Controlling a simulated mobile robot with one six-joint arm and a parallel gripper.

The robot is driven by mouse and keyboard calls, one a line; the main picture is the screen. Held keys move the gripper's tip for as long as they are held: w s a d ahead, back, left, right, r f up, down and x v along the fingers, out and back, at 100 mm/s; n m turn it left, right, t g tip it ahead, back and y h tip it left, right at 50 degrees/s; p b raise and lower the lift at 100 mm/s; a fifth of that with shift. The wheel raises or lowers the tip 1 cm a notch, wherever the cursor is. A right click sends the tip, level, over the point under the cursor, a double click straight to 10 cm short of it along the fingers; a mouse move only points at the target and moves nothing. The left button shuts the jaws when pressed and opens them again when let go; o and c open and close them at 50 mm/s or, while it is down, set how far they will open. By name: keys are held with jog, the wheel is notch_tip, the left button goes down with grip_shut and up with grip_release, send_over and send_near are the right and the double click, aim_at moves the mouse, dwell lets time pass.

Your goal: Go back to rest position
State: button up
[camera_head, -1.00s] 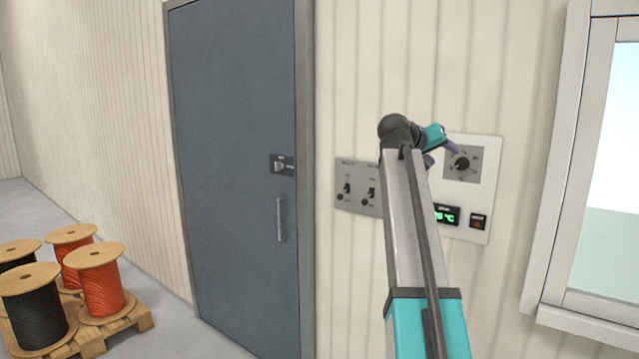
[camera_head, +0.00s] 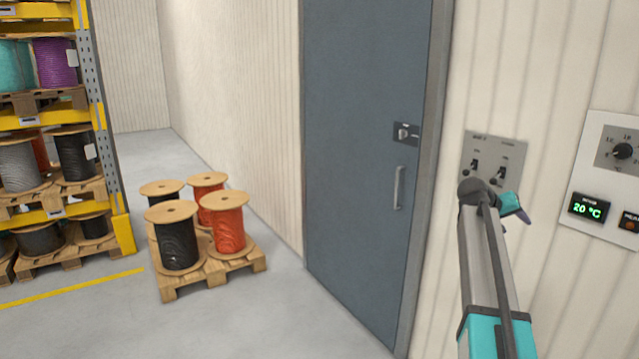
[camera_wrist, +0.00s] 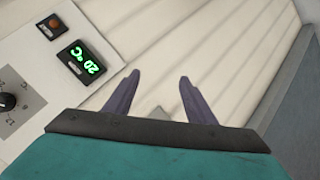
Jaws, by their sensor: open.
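My gripper (camera_wrist: 158,98) is open and empty in the wrist view, its two dark fingers spread apart with the pale ribbed wall behind them. In the head view my gripper (camera_head: 518,215) shows small and partly turned away at the end of my raised arm, in front of the wall just below the switch plate. Its fingers are hard to make out there.
A switch plate (camera_head: 494,158) and a thermostat panel (camera_head: 590,160) reading 20 °C are on the wall. A grey-blue door (camera_head: 350,150) is shut. A pallet (camera_head: 240,264) of cable reels and a shelf rack (camera_head: 122,225) stand left. Grey floor between is clear.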

jog(key=s+a+f+n+g+y, duration=0.1)
jog(key=a+f, duration=0.3)
jog(key=f, duration=0.5)
jog(key=s+a+f+y, duration=0.1)
jog(key=a+f, duration=0.2)
jog(key=f, duration=0.6)
jog(key=a+f+n+g+y, duration=0.1)
jog(key=a+f, duration=0.3)
jog(key=f, duration=0.5)
jog(key=s+a+f+n+g+y, duration=0.1)
jog(key=s+a+f, duration=0.5)
jog(key=f, duration=0.5)
jog(key=s+a+f+n+g+y, duration=0.1)
jog(key=s+a+f, duration=0.45)
jog(key=f, duration=0.55)
jog(key=s+a+f+g+y, duration=0.1)
jog(key=s+a+f+g, duration=0.1)
jog(key=s+a+f, duration=0.6)
jog(key=s+a+f+g+y, duration=0.1)
jog(key=s+a+f, duration=0.1)
jog(key=s+f, duration=0.8)
jog(key=s+a+g+y, duration=0.1)
jog(key=s+a, duration=0.3)
jog(key=s, duration=0.7)
jog(key=s+a+g+y, duration=0.2)
jog(key=s+a, duration=0.2)
jog(key=s, duration=0.7)
jog(key=shift+a+r, duration=0.35)
jog(key=shift+r, duration=0.1)
